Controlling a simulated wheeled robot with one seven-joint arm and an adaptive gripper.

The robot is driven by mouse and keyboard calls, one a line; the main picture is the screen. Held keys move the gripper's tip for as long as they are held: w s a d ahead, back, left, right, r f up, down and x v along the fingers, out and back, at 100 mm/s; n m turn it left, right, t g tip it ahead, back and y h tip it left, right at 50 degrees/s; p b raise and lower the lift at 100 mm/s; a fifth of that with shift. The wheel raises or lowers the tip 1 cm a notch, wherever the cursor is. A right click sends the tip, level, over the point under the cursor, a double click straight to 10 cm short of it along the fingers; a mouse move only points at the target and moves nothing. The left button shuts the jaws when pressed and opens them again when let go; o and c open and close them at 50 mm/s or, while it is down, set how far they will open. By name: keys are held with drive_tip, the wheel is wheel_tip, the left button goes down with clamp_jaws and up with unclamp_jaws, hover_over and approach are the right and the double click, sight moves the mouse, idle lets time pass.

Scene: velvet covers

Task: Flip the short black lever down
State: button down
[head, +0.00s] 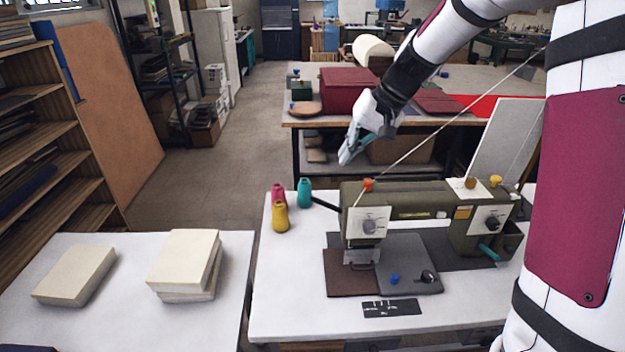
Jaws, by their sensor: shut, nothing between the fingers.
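An olive-green sewing machine (420,205) stands on a white table at the right. A short black lever (325,204) sticks out to the left from the machine's left end, its free end slightly higher than its root. My gripper (345,156) is shut and empty. In the picture it is above and a little right of the lever, clearly apart from it. Its fingers point down and to the left. How far it is from the lever in depth is hard to tell.
Pink, yellow (280,217) and teal (304,193) thread spools stand left of the lever. A teal lever (488,252) is at the right. Cream blocks (185,260) lie on the left table.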

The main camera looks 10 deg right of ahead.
drive_tip(key=w+d+f+y, duration=0.1)
drive_tip(key=w+d+f, duration=0.2)
drive_tip(key=w+f, duration=0.1)
drive_tip(key=shift+w+d+f+m, duration=0.2)
drive_tip(key=shift+w+f+m, duration=0.05)
drive_tip(key=shift+m, duration=0.05)
drive_tip(key=shift+f, duration=0.1)
drive_tip(key=p, duration=0.3)
approach(318, 199)
drive_tip(key=x, duration=0.5)
drive_tip(key=shift+a, duration=0.1)
drive_tip(key=shift+x, duration=0.95)
drive_tip(key=shift+w, duration=0.1)
